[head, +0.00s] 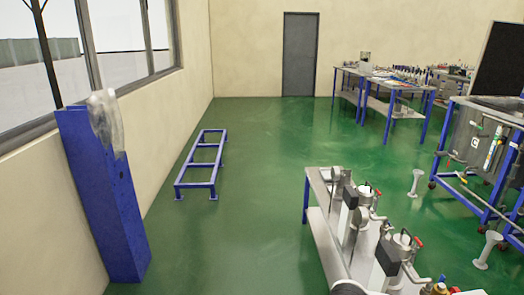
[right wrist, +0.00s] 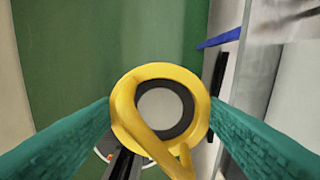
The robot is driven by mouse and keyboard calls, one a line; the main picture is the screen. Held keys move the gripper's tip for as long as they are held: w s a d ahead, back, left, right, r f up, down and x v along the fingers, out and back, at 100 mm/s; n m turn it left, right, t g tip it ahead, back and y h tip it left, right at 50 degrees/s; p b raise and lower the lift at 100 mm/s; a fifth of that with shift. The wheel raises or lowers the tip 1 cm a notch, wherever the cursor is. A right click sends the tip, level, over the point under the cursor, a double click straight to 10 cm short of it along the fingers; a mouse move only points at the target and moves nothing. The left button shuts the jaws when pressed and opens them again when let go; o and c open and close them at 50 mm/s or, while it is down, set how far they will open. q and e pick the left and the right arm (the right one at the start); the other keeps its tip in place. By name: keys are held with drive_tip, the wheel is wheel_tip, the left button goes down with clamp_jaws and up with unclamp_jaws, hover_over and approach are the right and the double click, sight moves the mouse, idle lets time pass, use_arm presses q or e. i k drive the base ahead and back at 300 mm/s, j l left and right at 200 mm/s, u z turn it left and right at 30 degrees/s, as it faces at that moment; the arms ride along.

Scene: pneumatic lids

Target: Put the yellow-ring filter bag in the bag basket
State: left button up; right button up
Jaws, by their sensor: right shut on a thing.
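The yellow ring (right wrist: 124,113) of the filter bag fills the middle of the right wrist view. A dark inner ring and a pale round centre show inside it, and a yellow strap-like part hangs toward the lower right. My right gripper (right wrist: 162,108) has its two teal fingers on either side of the ring and is shut on it. The bag's body below the ring is hidden. Neither gripper shows in the head view. I cannot pick out a bag basket in either view.
A tall blue bin (head: 105,200) with clear plastic at its top stands by the left wall. A low blue frame (head: 203,163) lies on the green floor. A bench with metal lidded devices (head: 385,250) is at the lower right. The middle floor is clear.

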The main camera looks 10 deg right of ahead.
sight(344, 179)
drive_tip(key=i, duration=4)
drive_tip(key=i+z, duration=0.15)
drive_tip(key=i, duration=0.4)
drive_tip(key=i+j+z, duration=0.2)
drive_tip(key=i, duration=0.3)
drive_tip(key=i+j+z, duration=0.15)
drive_tip(key=i, duration=0.35)
drive_tip(key=z, duration=2.15)
drive_tip(key=j, duration=0.1)
